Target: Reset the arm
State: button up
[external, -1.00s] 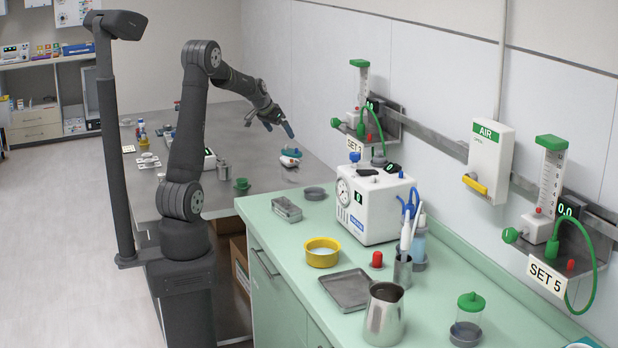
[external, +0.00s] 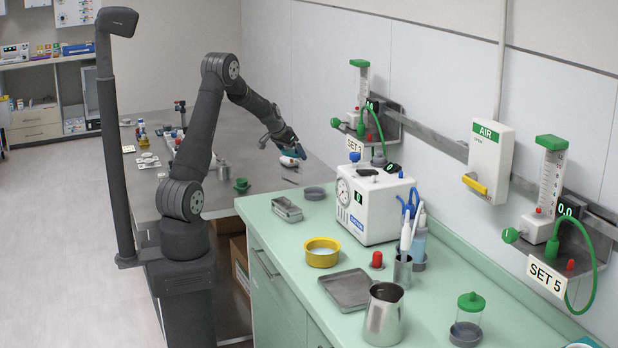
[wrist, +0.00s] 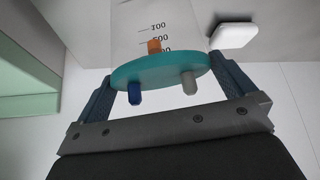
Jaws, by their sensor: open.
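My gripper (external: 296,150) is over the far part of the grey metal table, reaching down from the upper left. In the wrist view, its two blue-grey fingers (wrist: 170,74) are spread, one on each side of a clear canister's teal lid (wrist: 160,72). The lid carries orange, blue and grey ports. The canister body (wrist: 150,22) has printed volume marks and runs out of the top of the picture. I cannot tell whether the fingers touch the lid. In the external view, the gripper largely hides the lid, and a small white object (external: 290,162) shows just below the fingers.
A green worktop (external: 262,220) stands nearer, with a white pump unit (external: 372,208), a yellow bowl (external: 322,252), a metal tray (external: 349,290) and a steel jug (external: 384,315). Wall-mounted flowmeters (external: 362,95) are to the right. A white block (wrist: 234,35) shows in the wrist view.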

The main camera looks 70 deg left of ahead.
jog(key=shift+r, duration=1.75)
jog(key=shift+f, duration=0.1)
